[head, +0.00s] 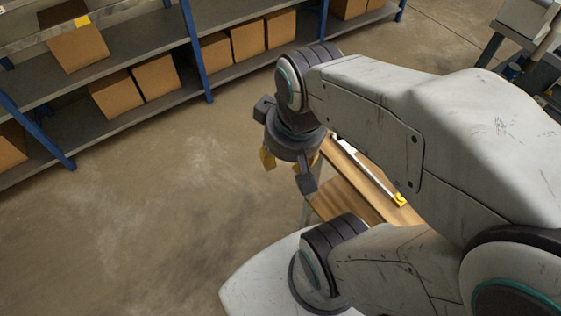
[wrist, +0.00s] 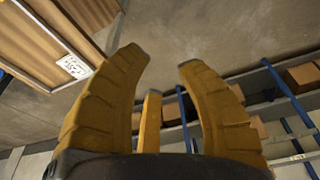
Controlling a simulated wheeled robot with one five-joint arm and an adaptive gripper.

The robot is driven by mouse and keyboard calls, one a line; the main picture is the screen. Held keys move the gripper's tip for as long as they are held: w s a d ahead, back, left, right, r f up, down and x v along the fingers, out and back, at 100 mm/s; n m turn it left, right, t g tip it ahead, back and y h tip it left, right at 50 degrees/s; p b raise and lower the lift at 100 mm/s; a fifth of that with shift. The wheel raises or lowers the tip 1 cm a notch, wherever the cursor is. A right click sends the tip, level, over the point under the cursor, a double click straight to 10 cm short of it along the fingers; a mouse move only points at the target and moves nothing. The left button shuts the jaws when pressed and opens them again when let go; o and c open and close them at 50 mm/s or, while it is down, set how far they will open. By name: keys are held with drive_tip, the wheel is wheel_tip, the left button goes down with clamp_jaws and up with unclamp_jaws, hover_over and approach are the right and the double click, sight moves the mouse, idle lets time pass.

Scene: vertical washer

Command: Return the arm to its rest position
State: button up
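My gripper (head: 291,166) hangs below the end of my arm in the head view, left of the wooden table and above the open concrete floor. Its yellow fingers are spread apart. In the wrist view my gripper (wrist: 165,60) shows three yellow fingers with a clear gap between them and nothing held. My arm reaches in from the right, folded, and covers much of the table.
A wooden table (head: 340,200) carries a long light bar with a yellow end (head: 400,199). Blue-posted shelves (head: 203,50) with several cardboard boxes (head: 117,94) stand at the back left. Dark equipment (head: 535,65) is at the upper right. The left floor is clear.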

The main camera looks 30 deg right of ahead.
drive_tip(key=shift+s+a+r+n+p, duration=0.2)
drive_tip(key=shift+s+a, duration=0.1)
drive_tip(key=shift+a, duration=0.15)
drive_tip(key=shift+s+a+r+n+p, duration=0.1)
drive_tip(key=shift+s+a+r+n, duration=0.1)
drive_tip(key=shift+s+a, duration=0.15)
drive_tip(key=shift+o, duration=1.1)
drive_tip(key=w+p+v, duration=0.1)
drive_tip(key=p+v, duration=0.6)
drive_tip(key=shift+w+r+t, duration=0.3)
drive_tip(key=shift+r, duration=0.15)
drive_tip(key=shift+f, duration=0.1)
